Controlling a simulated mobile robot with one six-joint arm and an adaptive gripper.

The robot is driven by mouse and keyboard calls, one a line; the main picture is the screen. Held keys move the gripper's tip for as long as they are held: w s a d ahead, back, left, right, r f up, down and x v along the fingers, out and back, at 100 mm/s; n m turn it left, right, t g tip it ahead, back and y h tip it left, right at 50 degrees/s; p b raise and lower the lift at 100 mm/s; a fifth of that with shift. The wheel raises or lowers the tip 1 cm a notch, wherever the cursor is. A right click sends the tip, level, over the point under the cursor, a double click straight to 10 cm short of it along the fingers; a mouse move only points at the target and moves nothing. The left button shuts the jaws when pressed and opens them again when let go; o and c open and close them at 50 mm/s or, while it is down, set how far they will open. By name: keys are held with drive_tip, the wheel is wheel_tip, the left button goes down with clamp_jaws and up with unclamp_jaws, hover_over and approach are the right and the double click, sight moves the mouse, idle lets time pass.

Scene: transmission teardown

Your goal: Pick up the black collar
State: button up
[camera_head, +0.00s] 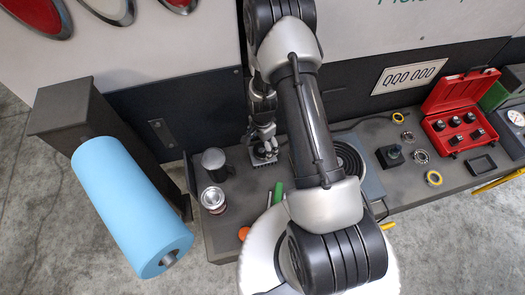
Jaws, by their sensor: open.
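My gripper (263,143) points down over the left-middle part of the grey bench. It is small and partly dark in this view, and its jaws are open. A small dark grey part (264,158) lies right below it; I cannot tell whether they touch. I cannot surely pick out the black collar. A black piece with a round top (390,155) sits on the bench to the right, and several small black pieces (455,123) sit in an open red case (462,95). My arm hides part of the bench centre.
A dark mug (214,160) and a tin can (213,199) stand left of my gripper. Right of my arm lie a bearing ring (421,157), a yellow-rimmed ring (433,178) and a small black tray (480,164). A large blue roll (130,205) stands off the bench's left end.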

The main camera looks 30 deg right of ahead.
sight(262, 151)
drive_tip(key=f, duration=0.2)
drive_tip(key=f+b, duration=0.1)
drive_tip(key=f, duration=0.1)
drive_tip(key=shift+w+d, duration=0.15)
drive_tip(key=shift+w, duration=0.1)
drive_tip(key=shift+c, duration=0.3)
drive_tip(key=c, duration=1.4)
drive_tip(key=shift+c, duration=0.2)
